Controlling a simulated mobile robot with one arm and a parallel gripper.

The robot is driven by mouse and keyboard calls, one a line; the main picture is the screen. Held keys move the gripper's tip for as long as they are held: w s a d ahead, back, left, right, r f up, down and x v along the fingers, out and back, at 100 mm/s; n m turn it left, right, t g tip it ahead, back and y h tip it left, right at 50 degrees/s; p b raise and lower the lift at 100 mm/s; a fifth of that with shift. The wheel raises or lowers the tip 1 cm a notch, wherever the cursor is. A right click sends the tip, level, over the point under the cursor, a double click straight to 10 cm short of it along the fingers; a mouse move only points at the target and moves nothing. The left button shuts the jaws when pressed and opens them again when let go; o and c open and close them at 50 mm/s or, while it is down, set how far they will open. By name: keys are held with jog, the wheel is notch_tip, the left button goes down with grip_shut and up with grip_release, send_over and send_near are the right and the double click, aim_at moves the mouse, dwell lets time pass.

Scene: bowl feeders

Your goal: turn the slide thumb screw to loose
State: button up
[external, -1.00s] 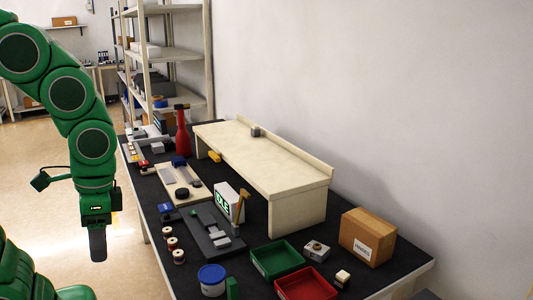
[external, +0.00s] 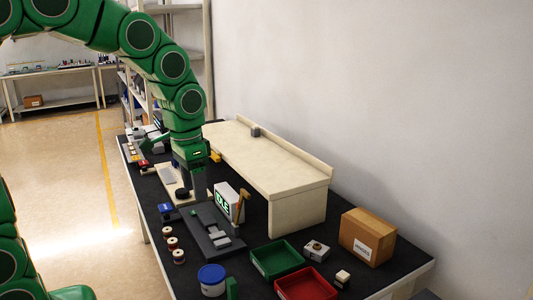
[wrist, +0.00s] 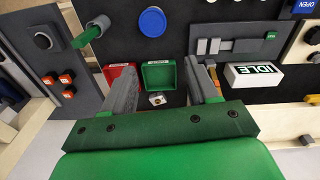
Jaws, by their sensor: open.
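My gripper (external: 199,192) hangs pointing down above the table, over the back end of the dark grey slide fixture (external: 222,243) and beside the beige plate (external: 170,172). In the wrist view its two grey fingers (wrist: 160,78) are spread apart with nothing between them. A round black knob (external: 182,194) stands on the beige plate, left of the gripper and apart from it; I cannot tell whether it is the slide thumb screw. The slide fixture also shows in the wrist view (wrist: 205,27), with light grey blocks on it. No loose or tight marking is legible.
A white IDLE display (external: 226,202) and a wooden-handled tool (external: 242,205) stand close right of the gripper. The beige raised shelf (external: 265,165) is behind. Green (external: 277,258) and red (external: 306,284) trays, a blue-lidded tub (external: 211,280) and several spools (external: 172,243) lie nearer.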

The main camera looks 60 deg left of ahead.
jog(key=w+a+f+n+t, duration=0.1)
jog(key=w+a+f, duration=0.2)
jog(key=w+a, duration=0.6)
jog(key=w+a+f+n+t, duration=0.15)
jog(key=w+a, duration=0.25)
jog(key=a, duration=0.8)
jog(key=a+f+n+y, duration=0.1)
jog(key=a+f, duration=0.3)
jog(key=a, duration=0.5)
jog(key=a+f+n+y, duration=0.1)
jog(key=a+f, duration=0.3)
jog(key=a, duration=0.6)
jog(key=a+f+n+y, duration=0.15)
jog(key=a+f, duration=0.25)
jog(key=a, duration=0.5)
jog(key=shift+t, duration=0.25)
jog(key=shift+s+x, duration=0.15)
jog(key=shift+x, duration=1.2)
jog(key=shift+s+x, duration=0.2)
jog(key=shift+x, duration=1.15)
jog(key=shift+s+x, duration=0.15)
jog(key=shift+x, duration=1.2)
jog(key=shift+a+f, duration=0.1)
jog(key=shift+f, duration=0.05)
jog(key=shift+h, duration=0.25)
jog(key=c, duration=1)
